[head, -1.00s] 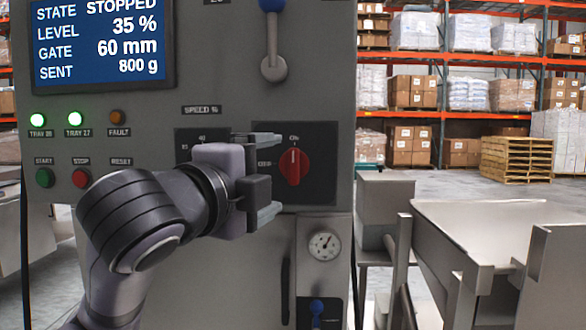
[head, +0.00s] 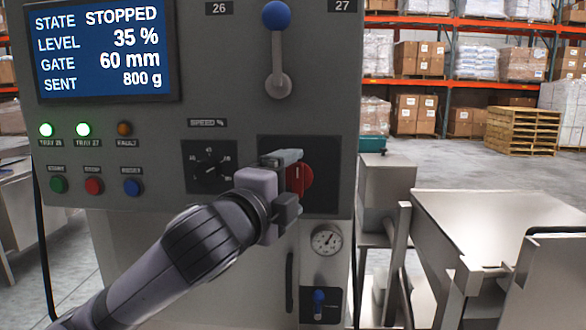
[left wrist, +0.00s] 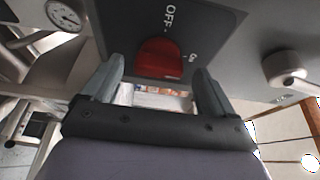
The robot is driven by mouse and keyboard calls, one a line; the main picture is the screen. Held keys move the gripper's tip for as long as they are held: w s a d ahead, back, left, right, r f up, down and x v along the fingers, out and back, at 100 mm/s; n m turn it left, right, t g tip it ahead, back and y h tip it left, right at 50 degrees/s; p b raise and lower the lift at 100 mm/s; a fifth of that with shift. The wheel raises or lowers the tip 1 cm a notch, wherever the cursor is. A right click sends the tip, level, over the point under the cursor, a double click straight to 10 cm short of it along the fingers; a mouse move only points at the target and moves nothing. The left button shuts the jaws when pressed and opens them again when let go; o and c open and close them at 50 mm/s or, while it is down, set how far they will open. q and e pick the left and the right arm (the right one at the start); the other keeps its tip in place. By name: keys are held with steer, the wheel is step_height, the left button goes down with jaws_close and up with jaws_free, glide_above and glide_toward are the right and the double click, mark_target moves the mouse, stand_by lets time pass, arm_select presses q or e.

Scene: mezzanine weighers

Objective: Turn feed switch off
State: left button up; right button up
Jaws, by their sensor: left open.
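The feed switch is a red rotary knob (head: 301,181) on a dark plate on the grey machine front. It also shows in the left wrist view (left wrist: 158,57), with "OFF" and "On" lettered around it. My left gripper (head: 290,184) is open right in front of the knob. In the left wrist view its two fingers stand either side of the knob (left wrist: 159,72), with no clear contact visible. The gripper hides part of the knob and its labels in the head view, and I cannot tell where its pointer is now. My right gripper is not in view.
A blue-knobbed lever (head: 277,60) stands above the switch. A display (head: 105,50) reads STOPPED. A speed dial (head: 208,168) and several buttons sit to the left. Below are a gauge (head: 326,240) and a small blue valve (head: 319,298).

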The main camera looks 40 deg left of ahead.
arm_select(q)
steer(key=shift+w, duration=0.8)
steer(key=c, duration=1.1)
steer(key=shift+o, duration=0.2)
